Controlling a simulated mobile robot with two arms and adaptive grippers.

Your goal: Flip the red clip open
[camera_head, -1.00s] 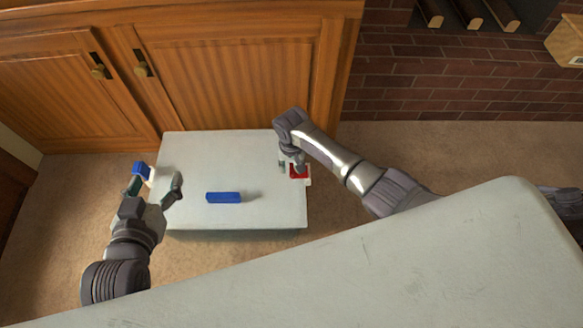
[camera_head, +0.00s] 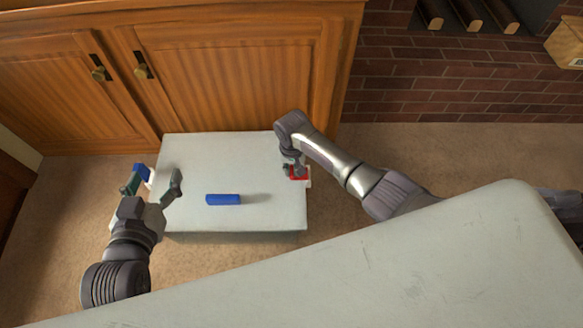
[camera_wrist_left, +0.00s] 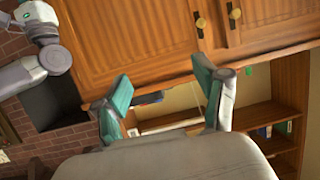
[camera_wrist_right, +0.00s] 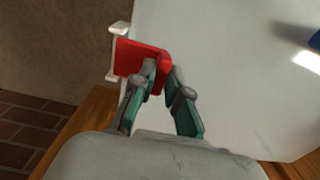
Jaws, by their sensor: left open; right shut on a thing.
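The red clip (camera_head: 299,174) sits at the right edge of the small white table (camera_head: 190,180), with a white mount around it. In the right wrist view the red clip (camera_wrist_right: 135,57) lies between white brackets at the table edge. My right gripper (camera_head: 293,172) is at the clip, and its fingertips (camera_wrist_right: 160,76) are shut on the clip's near edge. My left gripper (camera_head: 155,185) is open and empty over the table's left side; its spread fingers also show in the left wrist view (camera_wrist_left: 170,95).
A blue block (camera_head: 223,199) lies on the middle of the table. A blue clip (camera_head: 140,171) in a white mount is at the table's left edge, partly behind my left gripper. Wooden cabinets (camera_head: 220,70) stand behind. A pale surface (camera_head: 400,260) fills the front right.

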